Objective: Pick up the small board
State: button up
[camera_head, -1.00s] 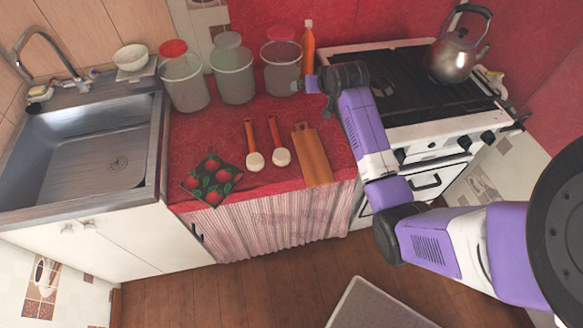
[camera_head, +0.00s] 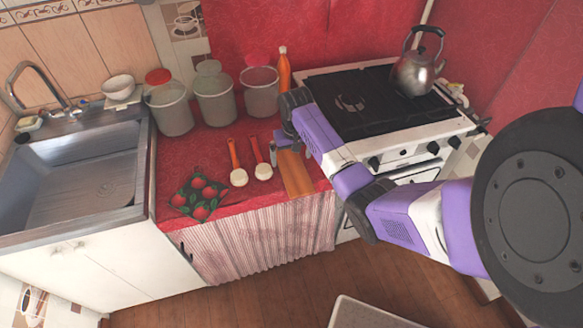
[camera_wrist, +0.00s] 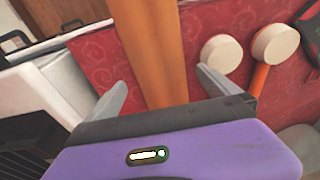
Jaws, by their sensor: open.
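The small board (camera_head: 295,176) is a narrow orange-brown wooden board lying flat on the red oilcloth counter, right of two ladles. Its far end is hidden behind my gripper in the head view. My gripper (camera_head: 281,148) is over the far part of the board, with its fingers pointing down. In the wrist view the board (camera_wrist: 150,45) runs up the picture between the two spread fingers of my gripper (camera_wrist: 165,82). The gripper is open and holds nothing. How high the fingertips are above the counter I cannot tell.
Two red-handled ladles (camera_head: 238,177) (camera_head: 263,171) lie close left of the board. A strawberry-patterned potholder (camera_head: 199,195) lies further left. Lidded jars (camera_head: 215,100) and an orange bottle (camera_head: 284,72) stand behind. The stove (camera_head: 375,110) with a kettle (camera_head: 416,72) is at the right.

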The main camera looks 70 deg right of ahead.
aim_at(291, 164)
jog(key=shift+w+d+f, duration=0.1)
jog(key=shift+f, duration=1.55)
jog(key=c, duration=1.4)
jog(key=shift+c, duration=0.3)
jog(key=shift+r, duration=0.2)
